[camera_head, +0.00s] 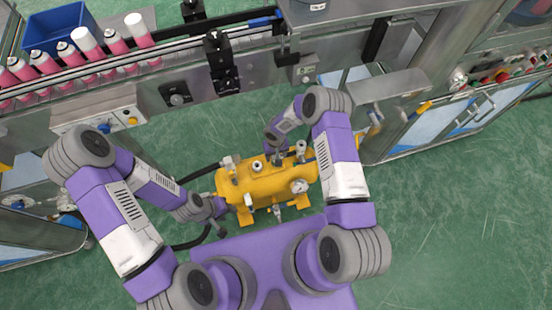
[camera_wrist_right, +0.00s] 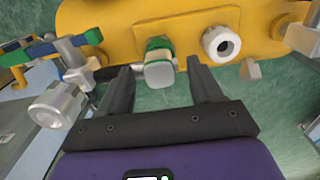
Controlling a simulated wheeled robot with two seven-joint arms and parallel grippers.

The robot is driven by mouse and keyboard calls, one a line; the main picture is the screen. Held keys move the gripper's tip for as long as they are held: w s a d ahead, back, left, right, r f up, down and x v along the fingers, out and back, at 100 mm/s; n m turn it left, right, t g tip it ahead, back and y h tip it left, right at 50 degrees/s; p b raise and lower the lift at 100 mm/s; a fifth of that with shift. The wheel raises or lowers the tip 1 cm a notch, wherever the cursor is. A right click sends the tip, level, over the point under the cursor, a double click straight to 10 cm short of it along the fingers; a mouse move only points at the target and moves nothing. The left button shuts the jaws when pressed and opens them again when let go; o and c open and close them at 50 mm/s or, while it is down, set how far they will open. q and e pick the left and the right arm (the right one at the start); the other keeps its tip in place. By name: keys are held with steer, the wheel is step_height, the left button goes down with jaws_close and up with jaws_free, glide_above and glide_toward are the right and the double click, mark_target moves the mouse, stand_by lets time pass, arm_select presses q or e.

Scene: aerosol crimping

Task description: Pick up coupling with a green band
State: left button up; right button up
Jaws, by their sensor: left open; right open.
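A coupling with a green band (camera_wrist_right: 159,64) sits on the side of the yellow tank (camera_wrist_right: 190,20) in the right wrist view. My right gripper (camera_wrist_right: 160,82) is open, with one finger on each side of the coupling; I cannot tell whether either finger touches it. In the head view my right gripper (camera_head: 278,153) is over the far side of the yellow tank (camera_head: 238,187), and I cannot make out the green band there. My left gripper (camera_head: 214,215) is open at the tank's left end, with nothing seen in it.
Hoses (camera_head: 195,175) run from the tank's left. A conveyor line with pink cans (camera_head: 115,43) stands behind. Green floor is clear at right.

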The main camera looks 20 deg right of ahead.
steer(key=shift+f, duration=0.85)
steer(key=shift+c, duration=0.3)
jaws_close()
